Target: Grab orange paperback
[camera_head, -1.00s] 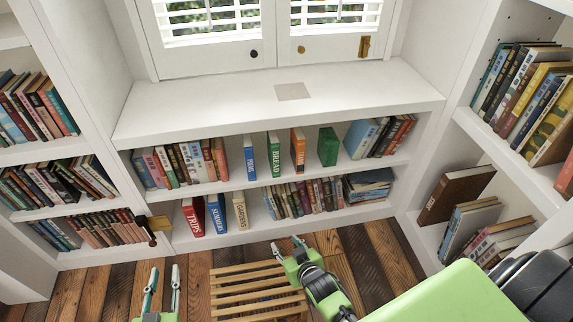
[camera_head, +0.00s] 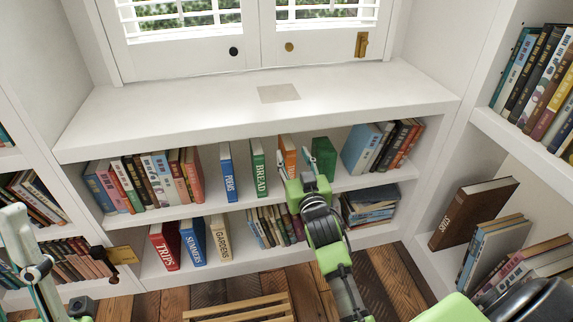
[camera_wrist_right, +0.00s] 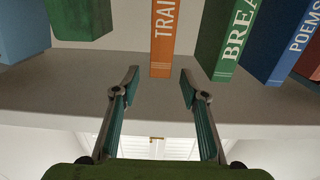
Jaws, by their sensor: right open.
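The orange paperback (camera_head: 287,147) stands upright on the upper shelf under the window ledge, between the green BREAD book (camera_head: 258,168) and a plain green book (camera_head: 324,152). My right gripper (camera_head: 294,158) is open in front of it and covers its lower part in the head view. In the right wrist view, the orange spine (camera_wrist_right: 165,35) with the letters "TRAI" lies just beyond the two spread fingertips (camera_wrist_right: 158,84), roughly between them. The gripper is empty and apart from the book. Part of my left arm (camera_head: 35,265) shows at the lower left; its fingers are unclear.
The POEMS book (camera_head: 227,172) stands left of BREAD. A row of books fills the shelf's left, and leaning books (camera_head: 370,148) stand at its right. The lower shelf holds TRIPS (camera_head: 165,247) and others. A wooden slatted piece (camera_head: 245,308) is on the floor.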

